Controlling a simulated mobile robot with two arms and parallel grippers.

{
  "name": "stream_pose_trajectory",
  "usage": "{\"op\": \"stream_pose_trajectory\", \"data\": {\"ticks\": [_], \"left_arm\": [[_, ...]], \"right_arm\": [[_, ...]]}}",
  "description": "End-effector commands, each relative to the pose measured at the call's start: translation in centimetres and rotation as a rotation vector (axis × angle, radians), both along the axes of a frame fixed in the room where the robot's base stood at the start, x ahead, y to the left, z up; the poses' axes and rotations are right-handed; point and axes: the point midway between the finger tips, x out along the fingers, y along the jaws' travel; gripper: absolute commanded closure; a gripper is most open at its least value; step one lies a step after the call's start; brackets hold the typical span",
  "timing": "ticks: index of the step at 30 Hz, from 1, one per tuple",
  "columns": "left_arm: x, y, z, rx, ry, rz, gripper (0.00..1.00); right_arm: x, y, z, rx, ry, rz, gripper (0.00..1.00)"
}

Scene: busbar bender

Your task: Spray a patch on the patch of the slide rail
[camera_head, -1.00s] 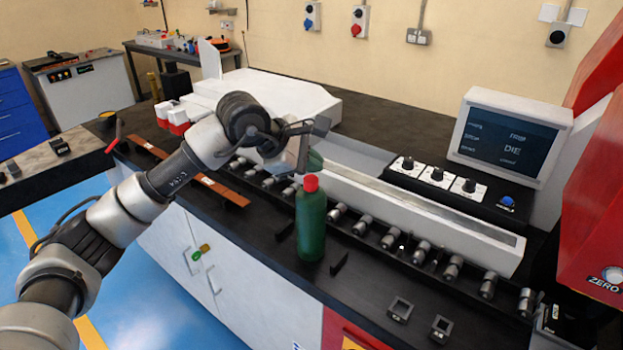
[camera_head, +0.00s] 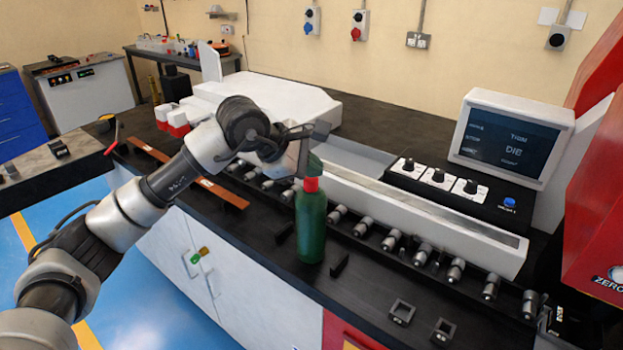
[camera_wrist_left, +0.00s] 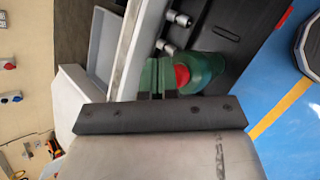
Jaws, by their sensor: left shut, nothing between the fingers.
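A green bottle with a red cap (camera_head: 311,226) stands upright on the black bench top, in front of the roller row. My left gripper (camera_head: 313,166) is just above and behind the cap. Its fingers are together with nothing between them. In the left wrist view the fingertips (camera_wrist_left: 158,78) overlap the view of the bottle (camera_wrist_left: 207,70); I cannot tell whether they touch the cap. The long white slide rail (camera_head: 430,215) runs behind the bottle; it also shows in the left wrist view (camera_wrist_left: 138,45). I cannot make out a patch on it. My right gripper is out of view.
Rollers (camera_head: 389,240) line the rail's front. Two small square frames (camera_head: 401,312) lie at the front right. A copper-coloured bar (camera_head: 220,192) lies at left. A screen (camera_head: 512,137) and knob panel (camera_head: 440,180) stand behind at right, beside a red machine.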

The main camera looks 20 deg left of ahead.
Motion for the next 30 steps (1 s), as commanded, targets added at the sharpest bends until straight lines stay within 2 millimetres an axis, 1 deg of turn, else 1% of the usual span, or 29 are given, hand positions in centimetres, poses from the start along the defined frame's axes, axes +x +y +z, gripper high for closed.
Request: {"op": "stream_pose_trajectory", "data": {"ticks": [8, 12, 22, 30], "left_arm": [[0.0, 0.0, -0.4, 0.001, 0.000, 0.001, 1.00], [0.0, 0.0, -0.3, 0.001, 0.001, 0.000, 1.00], [0.0, 0.0, 1.2, 0.000, 0.000, 0.000, 1.00], [0.0, 0.0, 1.3, 0.000, 0.001, 0.000, 1.00]], "right_arm": [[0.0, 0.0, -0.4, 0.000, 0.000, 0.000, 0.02], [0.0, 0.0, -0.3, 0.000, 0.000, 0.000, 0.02], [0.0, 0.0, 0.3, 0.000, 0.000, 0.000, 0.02], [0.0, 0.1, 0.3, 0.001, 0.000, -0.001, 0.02]]}}
